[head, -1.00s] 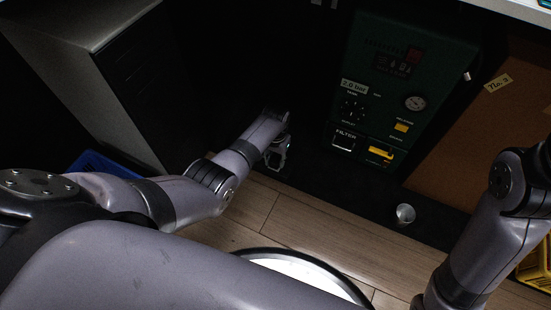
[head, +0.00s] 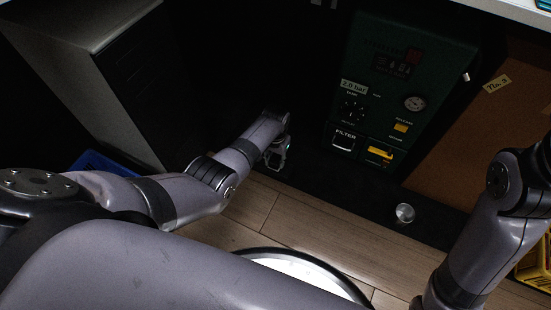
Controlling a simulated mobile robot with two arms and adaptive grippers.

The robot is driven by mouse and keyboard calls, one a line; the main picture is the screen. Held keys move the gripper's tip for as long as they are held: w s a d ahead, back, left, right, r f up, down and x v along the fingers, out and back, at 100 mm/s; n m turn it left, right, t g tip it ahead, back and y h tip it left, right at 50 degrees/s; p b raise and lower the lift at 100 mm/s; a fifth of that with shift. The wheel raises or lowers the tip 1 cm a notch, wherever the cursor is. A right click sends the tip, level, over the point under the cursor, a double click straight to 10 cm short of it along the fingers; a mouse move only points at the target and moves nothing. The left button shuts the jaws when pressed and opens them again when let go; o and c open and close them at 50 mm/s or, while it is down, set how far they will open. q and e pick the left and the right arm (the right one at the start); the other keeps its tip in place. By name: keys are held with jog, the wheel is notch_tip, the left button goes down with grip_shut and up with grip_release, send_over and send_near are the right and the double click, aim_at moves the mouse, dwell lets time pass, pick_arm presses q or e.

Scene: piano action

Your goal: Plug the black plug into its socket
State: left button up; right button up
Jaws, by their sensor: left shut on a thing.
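My left gripper (head: 279,154) is low in the dark space left of the green machine, in the head view. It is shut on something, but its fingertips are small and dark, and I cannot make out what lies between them. The black plug and its socket do not stand out against the dark background. My right arm comes in at the right edge, and its gripper is outside the picture.
A green machine (head: 376,120) with dials, labels and a yellow handle stands right of my left gripper. A grey cabinet (head: 125,90) is at left. A small metal cup (head: 405,213) stands on the dark strip before the machine. A brown panel (head: 500,130) is at right.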

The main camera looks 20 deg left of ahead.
pick_arm(q)
jog(key=shift+f, duration=0.15)
dwell(0.3)
jog(key=o, duration=1.2)
jog(key=shift+c, duration=0.2)
notch_tip(320, 180, up, 12)
